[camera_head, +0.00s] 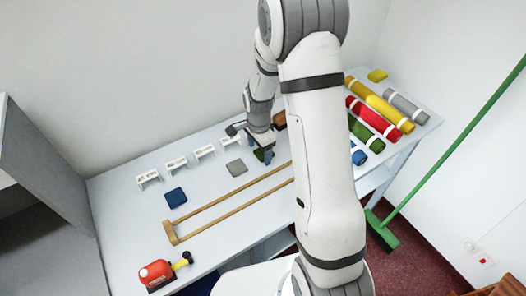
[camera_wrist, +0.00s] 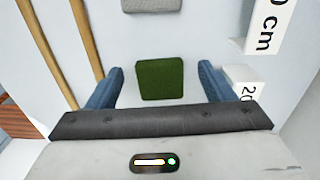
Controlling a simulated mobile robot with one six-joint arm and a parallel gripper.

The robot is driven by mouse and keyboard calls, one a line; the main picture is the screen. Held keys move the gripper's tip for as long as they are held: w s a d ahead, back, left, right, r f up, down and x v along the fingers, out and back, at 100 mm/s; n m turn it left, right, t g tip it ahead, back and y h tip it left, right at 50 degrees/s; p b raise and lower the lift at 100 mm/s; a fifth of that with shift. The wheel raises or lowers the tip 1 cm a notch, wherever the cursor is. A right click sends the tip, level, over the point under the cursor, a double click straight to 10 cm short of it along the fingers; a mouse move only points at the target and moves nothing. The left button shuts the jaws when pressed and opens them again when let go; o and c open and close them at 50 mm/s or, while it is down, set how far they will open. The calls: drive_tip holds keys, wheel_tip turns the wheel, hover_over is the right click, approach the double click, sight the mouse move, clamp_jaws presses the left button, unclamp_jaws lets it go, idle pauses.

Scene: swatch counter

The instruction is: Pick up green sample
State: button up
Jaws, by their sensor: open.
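The green sample (camera_wrist: 160,79) is a small dark green square lying flat on the counter. In the wrist view it sits between the two blue fingers of my gripper (camera_wrist: 160,82), with a clear gap on each side. My gripper is open and empty. In the head view my gripper (camera_head: 262,152) is low over the counter, and only a small part of the green sample (camera_head: 260,155) shows beside it. How far the fingertips are above the counter is hard to tell.
A grey sample (camera_head: 236,167) and a blue sample (camera_head: 175,197) lie to the left. White size markers (camera_head: 176,164) stand behind. A wooden frame (camera_head: 220,204) lies in front.

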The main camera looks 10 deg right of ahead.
drive_tip(key=shift+f, duration=0.45)
drive_tip(key=c, duration=1)
